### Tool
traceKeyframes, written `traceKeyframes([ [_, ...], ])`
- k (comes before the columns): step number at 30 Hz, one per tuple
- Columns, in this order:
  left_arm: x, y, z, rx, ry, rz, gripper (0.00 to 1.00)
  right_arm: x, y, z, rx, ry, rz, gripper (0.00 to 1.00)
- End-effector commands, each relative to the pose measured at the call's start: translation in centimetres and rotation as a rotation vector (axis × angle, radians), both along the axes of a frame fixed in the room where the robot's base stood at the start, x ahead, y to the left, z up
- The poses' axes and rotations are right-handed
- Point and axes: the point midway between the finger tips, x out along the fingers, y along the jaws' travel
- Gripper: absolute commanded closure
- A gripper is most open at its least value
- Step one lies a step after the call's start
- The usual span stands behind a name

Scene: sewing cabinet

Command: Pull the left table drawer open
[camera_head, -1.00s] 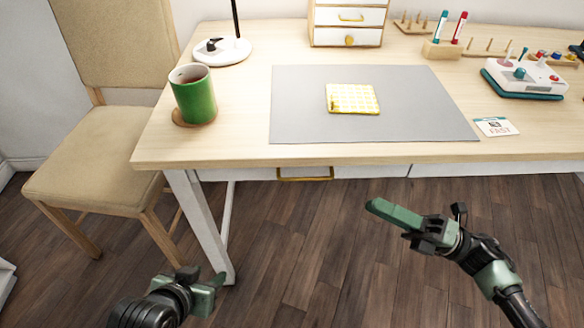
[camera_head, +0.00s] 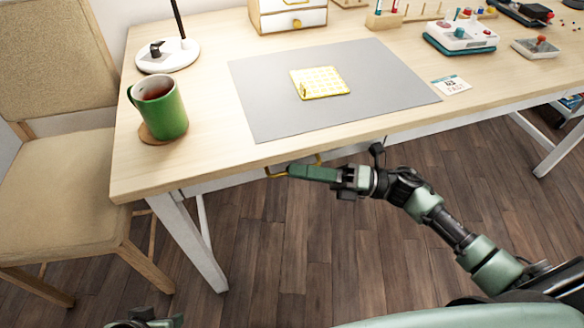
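The left table drawer (camera_head: 234,180) is a narrow white front under the table's front edge. It looks closed, flush under the tabletop. Its brass handle (camera_head: 275,172) is partly hidden behind my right gripper. My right gripper (camera_head: 293,171) comes in from the right with its green fingers pointing left, across the handle in the picture. I cannot tell whether it touches the handle, or whether the fingers are apart. My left gripper (camera_head: 158,322) is low at the bottom edge, mostly cut off, and away from the drawer.
A chair (camera_head: 60,200) stands at the left. The floor before the table is clear.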

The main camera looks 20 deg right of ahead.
Motion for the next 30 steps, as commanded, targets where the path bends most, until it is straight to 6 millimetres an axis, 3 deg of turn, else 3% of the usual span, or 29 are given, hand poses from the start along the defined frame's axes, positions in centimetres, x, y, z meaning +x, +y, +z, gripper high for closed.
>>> traceKeyframes([
  [5,-0.15,0.05,-0.02,0.002,0.006,0.001,0.58,0.43,1.36,0.34,0.0,-0.001,0.0,0.83],
  [13,-0.17,0.07,-0.03,0.002,0.007,0.002,0.58,0.47,1.52,0.35,0.0,0.0,0.0,0.83],
  [15,-0.18,0.07,-0.02,0.002,0.007,0.002,0.58,0.47,1.52,0.35,0.0,-0.001,0.0,0.99],
  [30,-0.17,0.06,-0.02,0.002,0.006,0.001,0.58,0.47,1.48,0.34,0.0,0.0,0.0,1.0],
])
